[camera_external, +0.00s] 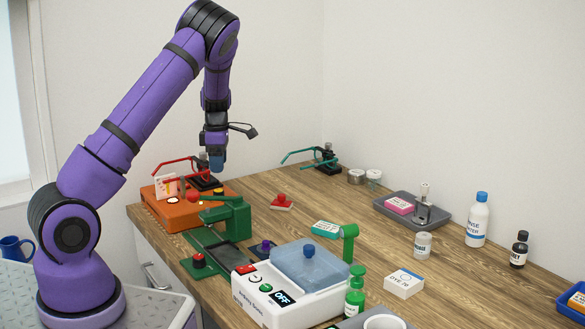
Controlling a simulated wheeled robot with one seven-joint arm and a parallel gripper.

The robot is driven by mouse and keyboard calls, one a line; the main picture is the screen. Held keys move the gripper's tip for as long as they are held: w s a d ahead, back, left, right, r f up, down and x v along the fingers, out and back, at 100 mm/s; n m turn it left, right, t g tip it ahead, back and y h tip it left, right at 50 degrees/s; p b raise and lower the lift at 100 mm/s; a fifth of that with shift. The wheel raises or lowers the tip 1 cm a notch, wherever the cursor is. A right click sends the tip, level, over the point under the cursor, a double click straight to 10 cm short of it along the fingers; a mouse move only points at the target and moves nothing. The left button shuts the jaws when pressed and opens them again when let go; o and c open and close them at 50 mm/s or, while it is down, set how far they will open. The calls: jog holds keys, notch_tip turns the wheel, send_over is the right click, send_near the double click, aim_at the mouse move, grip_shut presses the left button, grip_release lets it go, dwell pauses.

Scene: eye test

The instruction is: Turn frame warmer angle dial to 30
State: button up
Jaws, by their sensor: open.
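An orange box-shaped device (172,214), which looks like the frame warmer, stands at the far left corner of the wooden table. A red knob (193,197) and a small white card or plate (166,186) show on it. The dial's scale and its setting are too small to read. My gripper (217,161) is open and points down, in the picture just above the device's back right part. It appears apart from the device. Red glasses (180,162) on a black stand (205,182) show behind the device, partly hidden by my gripper.
A green press (226,222) stands close in front of the orange device. A white cleaner (268,300) with a blue lid reads OFF. Teal glasses (299,154) stand at the back. A red knobbed piece (282,202) lies right of the device. Bottles and a grey tray (440,218) are further right.

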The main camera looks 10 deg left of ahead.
aim_at(218, 191)
notch_tip(218, 191, down, 8)
jog(key=shift+s+f, duration=0.15)
jog(key=shift+f, duration=0.05)
dwell(0.3)
jog(key=c, duration=0.9)
